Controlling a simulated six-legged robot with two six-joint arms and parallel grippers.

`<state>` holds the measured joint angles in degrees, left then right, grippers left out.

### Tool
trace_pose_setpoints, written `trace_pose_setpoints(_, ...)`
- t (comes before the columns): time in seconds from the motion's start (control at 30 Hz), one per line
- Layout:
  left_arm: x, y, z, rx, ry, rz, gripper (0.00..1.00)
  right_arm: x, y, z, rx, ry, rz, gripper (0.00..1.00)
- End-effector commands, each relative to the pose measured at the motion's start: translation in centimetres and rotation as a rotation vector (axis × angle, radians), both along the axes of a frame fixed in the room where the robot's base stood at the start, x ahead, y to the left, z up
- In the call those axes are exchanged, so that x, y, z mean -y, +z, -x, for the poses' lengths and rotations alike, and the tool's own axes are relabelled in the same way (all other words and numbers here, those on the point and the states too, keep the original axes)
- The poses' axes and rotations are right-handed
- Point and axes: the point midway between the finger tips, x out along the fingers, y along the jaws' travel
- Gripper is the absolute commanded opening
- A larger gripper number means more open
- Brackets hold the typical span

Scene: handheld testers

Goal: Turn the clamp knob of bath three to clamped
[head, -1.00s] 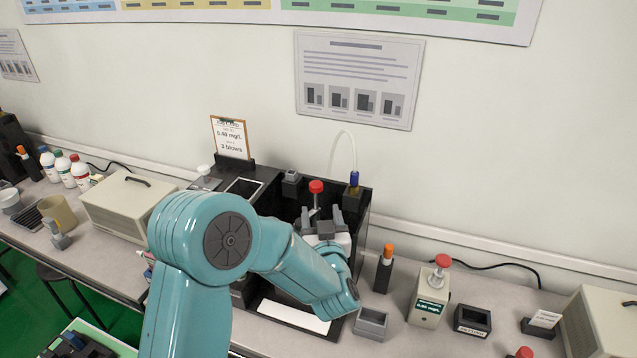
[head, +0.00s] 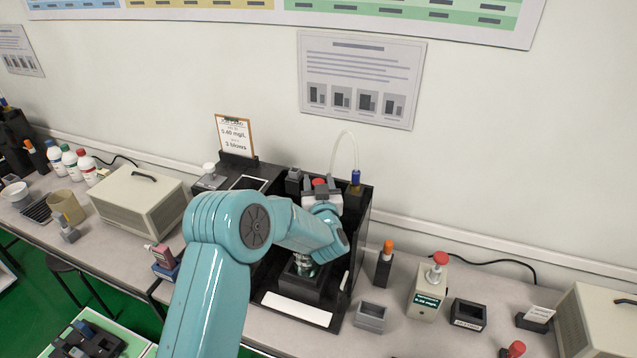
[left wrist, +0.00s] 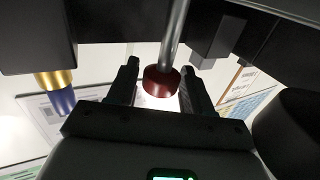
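A red knob (head: 318,182) tops a metal rod at the back of a dark open box (head: 360,240). I cannot read any bath number or clamp marking on it. My left gripper (head: 319,187) is at the knob, its two fingers on either side. In the left wrist view the red knob (left wrist: 160,82) hangs at the end of the rod, between the spread fingertips of the left gripper (left wrist: 162,85). A thin gap shows on its left side; contact on the right is unclear. My left forearm hides part of the box. My right gripper is not in view.
A blue-topped gold fitting (head: 355,181) with a thin tube stands right of the knob; it also shows in the left wrist view (left wrist: 58,95). A clipboard (head: 235,135) stands behind left. Right of the box are an orange-capped holder (head: 384,265) and a red-topped tester (head: 428,293).

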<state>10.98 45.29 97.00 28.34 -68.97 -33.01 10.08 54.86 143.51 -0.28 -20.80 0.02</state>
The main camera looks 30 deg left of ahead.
Motion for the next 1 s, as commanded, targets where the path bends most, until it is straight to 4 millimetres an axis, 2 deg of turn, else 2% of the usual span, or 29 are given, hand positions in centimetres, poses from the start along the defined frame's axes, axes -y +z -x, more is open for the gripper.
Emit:
trace_pose_setpoints(0.03,0.0,0.0,0.0,0.000,0.000,0.000,0.32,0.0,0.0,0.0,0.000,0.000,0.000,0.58)
trace_pose_setpoints(0.13,0.0,0.0,0.0,0.000,0.000,0.000,0.00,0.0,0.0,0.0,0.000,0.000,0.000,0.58)
trace_pose_setpoints(0.33,0.1,-0.2,-0.1,0.005,0.036,-0.002,0.00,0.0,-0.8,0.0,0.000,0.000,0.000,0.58)
trace_pose_setpoints(0.57,0.1,-0.1,-0.2,0.009,0.238,-0.001,0.00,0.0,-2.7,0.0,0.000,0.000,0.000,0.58)
trace_pose_setpoints(0.73,0.0,0.1,0.0,0.005,0.335,-0.001,0.00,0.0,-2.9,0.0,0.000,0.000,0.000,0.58)
trace_pose_setpoints(1.0,0.0,0.2,0.0,0.002,0.345,-0.001,0.00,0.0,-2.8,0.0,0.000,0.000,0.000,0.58)
